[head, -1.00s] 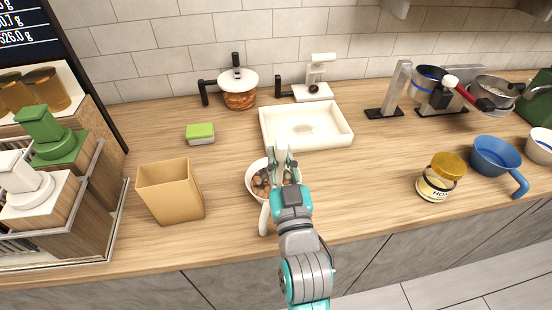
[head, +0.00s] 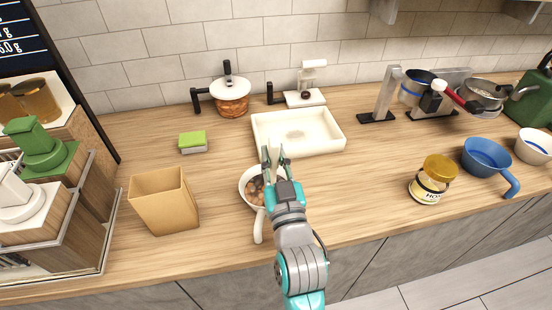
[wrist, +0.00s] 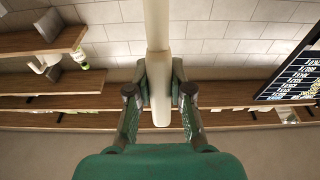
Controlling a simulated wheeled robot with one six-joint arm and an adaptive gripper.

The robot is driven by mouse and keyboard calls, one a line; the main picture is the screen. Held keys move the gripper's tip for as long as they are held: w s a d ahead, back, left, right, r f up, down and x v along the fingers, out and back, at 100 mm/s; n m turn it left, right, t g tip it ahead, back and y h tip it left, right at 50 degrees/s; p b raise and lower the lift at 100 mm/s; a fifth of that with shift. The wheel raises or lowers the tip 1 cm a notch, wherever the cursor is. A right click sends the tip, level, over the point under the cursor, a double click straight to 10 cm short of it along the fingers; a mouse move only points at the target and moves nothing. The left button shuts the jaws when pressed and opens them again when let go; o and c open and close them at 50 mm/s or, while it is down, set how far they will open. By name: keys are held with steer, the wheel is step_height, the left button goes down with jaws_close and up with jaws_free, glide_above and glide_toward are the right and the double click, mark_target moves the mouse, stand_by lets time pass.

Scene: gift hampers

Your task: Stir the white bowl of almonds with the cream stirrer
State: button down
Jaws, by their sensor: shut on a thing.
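The white bowl (head: 243,188) stands on the counter with its handle pointing to the front edge. Brown almonds (head: 256,190) show in its left part; my arm hides the right part. My gripper (head: 274,160) is over the bowl's back right side. It is shut on the cream stirrer (wrist: 158,35), which is clasped between both fingers in the wrist view (wrist: 160,92). In the head view only a short pale piece of the stirrer shows between the fingers. Whether its lower end touches the almonds is hidden.
A tan open box (head: 165,205) stands left of the bowl, and a cream tray (head: 298,150) lies just behind it. A green-topped sponge (head: 192,142) is at back left. A honey jar (head: 432,180) and a blue pan (head: 487,158) stand to the right. The counter between bowl and jar is clear.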

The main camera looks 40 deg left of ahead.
steer(key=shift+a, duration=0.2)
steer(key=shift+s+a, duration=0.25)
steer(key=shift+a, duration=0.35)
steer(key=shift+s, duration=0.1)
steer(key=shift+s+a, duration=0.2)
steer(key=shift+s, duration=0.4)
